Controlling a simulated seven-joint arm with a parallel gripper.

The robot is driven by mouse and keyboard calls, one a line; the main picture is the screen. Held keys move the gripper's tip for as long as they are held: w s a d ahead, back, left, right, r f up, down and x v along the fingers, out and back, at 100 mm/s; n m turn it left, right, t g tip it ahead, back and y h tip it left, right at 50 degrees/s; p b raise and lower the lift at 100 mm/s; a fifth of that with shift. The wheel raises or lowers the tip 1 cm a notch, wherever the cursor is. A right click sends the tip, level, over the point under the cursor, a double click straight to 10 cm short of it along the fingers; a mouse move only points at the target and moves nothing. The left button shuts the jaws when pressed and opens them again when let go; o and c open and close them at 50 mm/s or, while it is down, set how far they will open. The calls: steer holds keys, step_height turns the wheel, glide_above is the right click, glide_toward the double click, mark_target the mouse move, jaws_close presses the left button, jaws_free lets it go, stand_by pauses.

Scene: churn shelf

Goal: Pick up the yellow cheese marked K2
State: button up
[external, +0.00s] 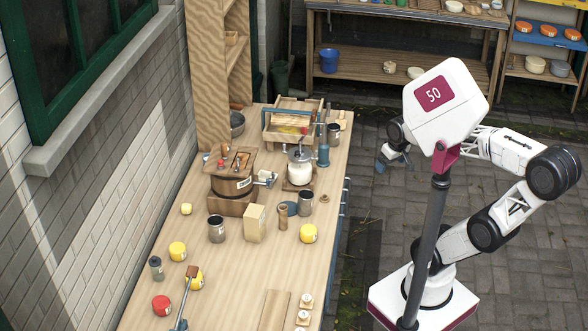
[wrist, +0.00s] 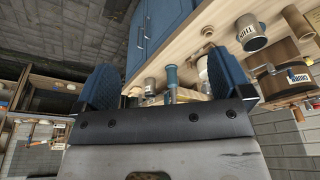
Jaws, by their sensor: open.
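Several yellow cheeses are on the wooden bench in the external view: one at front right (external: 309,233), one at left (external: 178,251), one beside a small wooden-headed tool (external: 195,281) and a smaller yellow piece farther back (external: 187,209). Their marks are too small to read, so I cannot tell which is K2. My gripper (external: 393,163) is off the bench's right side, partly hidden by my arm, and away from all the cheeses. In the wrist view my gripper (wrist: 165,88) has its two blue fingers wide apart with nothing held. No yellow cheese is clear in that view.
A red round (external: 161,305) sits at the bench's near left. A wooden churn (external: 232,176), a glass jar (external: 300,168), metal cups (external: 217,230) and a cheese-coloured block (external: 255,223) stand mid-bench. A wooden crate (external: 292,115) is at the back. Paved floor lies between bench and arm.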

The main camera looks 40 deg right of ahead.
mark_target(316, 228)
steer(key=w+a+f+n+t+y, duration=0.1)
steer(key=w+a+f+n+t, duration=0.25)
steer(key=w+f, duration=0.25)
steer(key=w+a+f+n+t+y, duration=0.1)
steer(key=w+a+f+n+t, duration=0.1)
steer(key=w+a+f+t, duration=0.25)
steer(key=s+a+f+n+g+y, duration=0.1)
steer(key=a+f+n+y, duration=0.1)
steer(key=a, duration=0.3)
steer(key=s+a+f+n+g+y, duration=0.1)
steer(key=s+a+f+n+y, duration=0.1)
steer(key=a+f+y, duration=0.2)
steer(key=s+a+f+n+g+y, duration=0.1)
steer(key=a+f+n+y, duration=0.1)
steer(key=a, duration=0.4)
steer(key=shift+s+a+f+n+g+y, duration=0.1)
steer(key=shift+s+f+n+g+y, duration=0.1)
steer(key=shift+f+y, duration=0.25)
steer(key=shift+s+a+f+n+g+y, duration=0.1)
steer(key=shift+s+f+n+g+y, duration=0.1)
steer(key=shift+f+y, duration=0.25)
steer(key=shift+s+a+f, duration=0.25)
steer(key=shift+s+a, duration=0.05)
steer(key=shift+s, duration=0.2)
steer(key=shift+w, duration=0.1)
steer(key=shift+x, duration=1.3)
